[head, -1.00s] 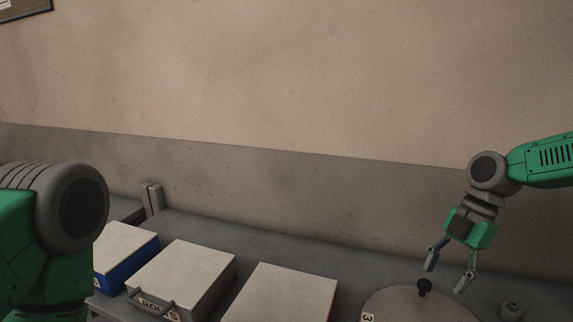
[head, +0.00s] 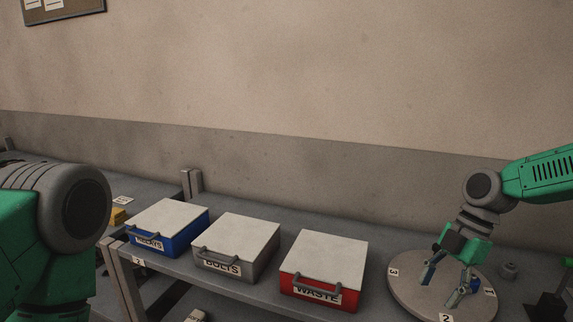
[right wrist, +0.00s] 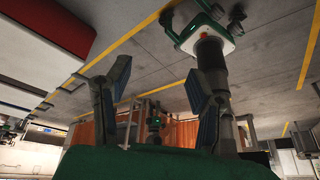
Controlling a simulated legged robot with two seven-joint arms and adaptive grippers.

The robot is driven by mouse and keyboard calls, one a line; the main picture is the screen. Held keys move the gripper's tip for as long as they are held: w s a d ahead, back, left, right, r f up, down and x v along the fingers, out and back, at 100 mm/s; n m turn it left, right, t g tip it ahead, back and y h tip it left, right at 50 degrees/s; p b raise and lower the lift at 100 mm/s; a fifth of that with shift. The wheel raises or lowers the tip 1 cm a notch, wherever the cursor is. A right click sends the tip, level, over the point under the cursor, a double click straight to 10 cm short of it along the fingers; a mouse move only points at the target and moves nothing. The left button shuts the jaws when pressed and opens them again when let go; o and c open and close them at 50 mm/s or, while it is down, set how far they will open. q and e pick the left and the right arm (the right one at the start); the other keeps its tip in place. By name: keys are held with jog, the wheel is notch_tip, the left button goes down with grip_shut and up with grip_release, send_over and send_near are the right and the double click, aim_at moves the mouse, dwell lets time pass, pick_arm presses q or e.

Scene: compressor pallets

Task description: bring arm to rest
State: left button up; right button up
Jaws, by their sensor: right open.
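My right gripper (head: 441,293) hangs from the green right arm, with its fingers pointing down over the round turntable (head: 405,288) at the right of the head view. The two fingers are apart and nothing shows between them. In the right wrist view the gripper (right wrist: 158,95) also shows its two dark blue finger pads spread wide and empty. From the head view I cannot tell how far the fingertips are above the turntable. The left arm's green and grey links show at the left edge; its gripper is out of view.
A blue RELAYS box (head: 186,237), a grey BOLTS box (head: 243,262) and a red WASTE box (head: 325,297) stand lidded on the grey bench (head: 250,213). The wall rises behind.

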jog(key=s+a+f+m+b, duration=0.1)
jog(key=s+a+f+m, duration=0.1)
jog(key=s+f+m, duration=0.45)
jog(key=s+a+f+m+b, duration=0.15)
jog(key=s+f, duration=0.25)
jog(key=f, duration=0.5)
jog(key=s+a+f+m+b, duration=0.1)
jog(key=s+a+f+m, duration=0.2)
jog(key=s+f, duration=0.35)
pick_arm(q)
jog(key=shift+w+d+f+b, duration=0.1)
jog(key=shift+d+f+b, duration=0.2)
jog(key=shift+f, duration=0.6)
jog(key=shift+w+d+f+b, duration=0.15)
jog(key=shift+f+b, duration=0.3)
jog(key=shift+f, duration=0.5)
jog(key=shift+s+d+f+b, duration=0.1)
jog(key=shift+d+f+b, duration=0.25)
jog(key=shift+f, duration=0.55)
pick_arm(e)
jog(key=s+d+f+m+t+h, duration=0.1)
jog(key=s+d+f+m+h, duration=0.1)
jog(key=s+d+f+m, duration=0.1)
jog(key=s+d+f+m+t+h, duration=0.1)
jog(key=s+d+f+m+h, duration=0.1)
jog(key=s+f+m, duration=0.3)
jog(key=shift+s+d+m, duration=0.7)
jog(key=shift+s+m, duration=0.5)
jog(key=shift+s, duration=1.2)
